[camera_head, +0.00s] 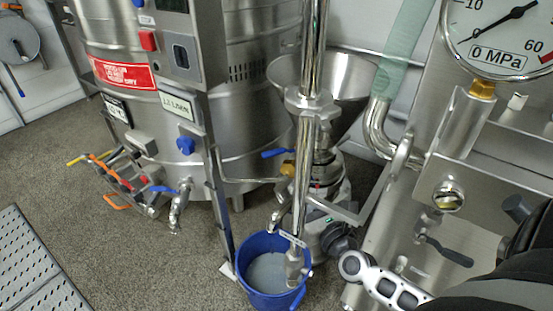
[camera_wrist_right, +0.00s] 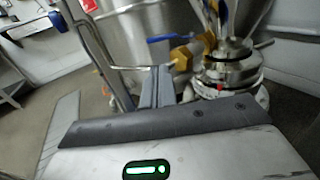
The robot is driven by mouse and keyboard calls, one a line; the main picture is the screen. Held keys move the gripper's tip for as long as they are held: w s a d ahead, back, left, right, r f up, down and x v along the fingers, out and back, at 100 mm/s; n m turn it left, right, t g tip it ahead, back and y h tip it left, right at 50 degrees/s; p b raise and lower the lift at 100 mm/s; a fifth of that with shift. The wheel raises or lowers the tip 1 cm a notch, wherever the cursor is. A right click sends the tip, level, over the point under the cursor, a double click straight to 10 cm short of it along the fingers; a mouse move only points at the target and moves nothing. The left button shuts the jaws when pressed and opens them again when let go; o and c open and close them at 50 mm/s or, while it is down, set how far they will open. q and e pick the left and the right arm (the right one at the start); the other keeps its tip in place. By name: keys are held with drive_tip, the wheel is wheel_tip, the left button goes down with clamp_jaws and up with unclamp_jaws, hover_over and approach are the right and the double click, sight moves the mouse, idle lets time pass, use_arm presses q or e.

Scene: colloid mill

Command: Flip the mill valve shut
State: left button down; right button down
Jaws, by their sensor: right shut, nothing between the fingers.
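The mill valve has a blue lever (camera_head: 274,153) and a brass body (camera_head: 288,169). It sits beside the mill below the steel hopper (camera_head: 322,82), and the lever points left. In the right wrist view the blue lever (camera_wrist_right: 172,38) lies roughly level, left of the brass body (camera_wrist_right: 188,55). My right gripper (camera_wrist_right: 155,88) is shut and empty. Its grey fingers appear below the valve in that view, and no contact with the lever shows. My left gripper is in neither view.
A blue bucket (camera_head: 254,296) stands on the floor under a vertical steel pipe (camera_head: 302,140). A large steel tank (camera_head: 245,60) is behind on the left. A pressure gauge (camera_head: 495,32) and a steel frame with a black lever (camera_head: 449,252) are on the right.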

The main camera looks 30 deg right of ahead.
sight(275, 155)
drive_tip(key=w, duration=0.4)
drive_tip(key=w+d, duration=0.1)
drive_tip(key=w, duration=0.3)
drive_tip(key=w+b, duration=0.1)
drive_tip(key=w, duration=0.3)
drive_tip(key=shift+w+d, duration=0.3)
drive_tip(key=shift+w, duration=0.55)
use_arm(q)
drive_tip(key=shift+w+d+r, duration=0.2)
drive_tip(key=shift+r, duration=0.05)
use_arm(e)
drive_tip(key=shift+w, duration=0.1)
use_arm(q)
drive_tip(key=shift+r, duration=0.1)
use_arm(e)
drive_tip(key=shift+d, duration=0.15)
